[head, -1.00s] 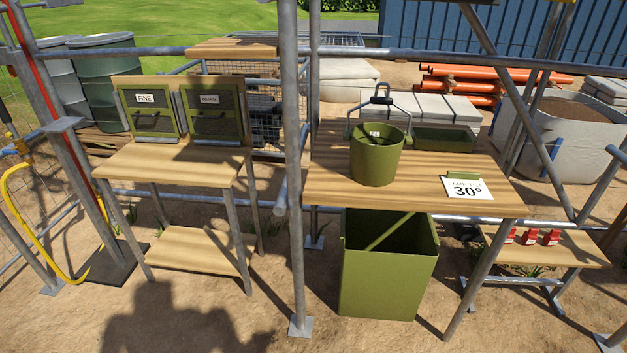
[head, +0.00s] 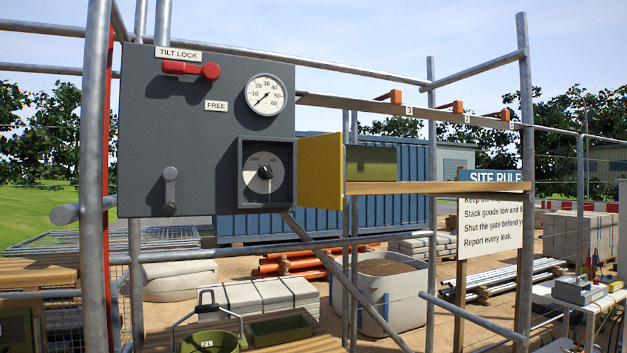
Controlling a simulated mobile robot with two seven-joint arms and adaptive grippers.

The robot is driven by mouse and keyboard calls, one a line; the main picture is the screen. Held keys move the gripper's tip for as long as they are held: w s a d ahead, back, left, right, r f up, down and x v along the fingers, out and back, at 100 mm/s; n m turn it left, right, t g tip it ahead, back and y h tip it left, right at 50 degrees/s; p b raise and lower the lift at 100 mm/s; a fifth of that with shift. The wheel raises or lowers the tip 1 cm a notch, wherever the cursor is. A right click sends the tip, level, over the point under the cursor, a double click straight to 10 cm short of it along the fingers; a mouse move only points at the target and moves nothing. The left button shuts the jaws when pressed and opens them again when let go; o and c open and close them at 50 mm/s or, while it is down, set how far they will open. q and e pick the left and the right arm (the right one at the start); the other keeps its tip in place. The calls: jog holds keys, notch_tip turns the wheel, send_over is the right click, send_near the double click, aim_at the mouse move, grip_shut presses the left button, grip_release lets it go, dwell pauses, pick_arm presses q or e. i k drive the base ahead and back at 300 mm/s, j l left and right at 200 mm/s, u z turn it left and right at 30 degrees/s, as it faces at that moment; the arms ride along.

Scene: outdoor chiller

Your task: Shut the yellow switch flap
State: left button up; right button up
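The yellow switch flap (head: 320,171) stands open on the right side of a dark grey control box (head: 200,130). It swings out from the right edge of a square recess, toward me. Inside the recess is a rotary switch (head: 265,172) with a black knob and OFF and ON marks. Neither of my grippers shows in the head view.
The box also carries a red TILT LOCK lever (head: 192,70), a gauge (head: 266,95) and a grey lever (head: 170,188). A wooden shelf (head: 430,187) runs right behind the flap. Scaffold poles (head: 97,180) frame the box. A green bucket (head: 208,342) stands below.

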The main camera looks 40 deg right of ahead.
aim_at(321, 159)
jog(key=i+l+u, duration=0.1)
jog(key=l, duration=0.6)
jog(key=i+l+u, duration=0.15)
jog(key=l, duration=0.55)
jog(key=i+l+u, duration=0.1)
jog(key=l, duration=0.6)
jog(key=i+l+u, duration=0.15)
jog(key=l, duration=0.6)
jog(key=l+z, duration=0.2)
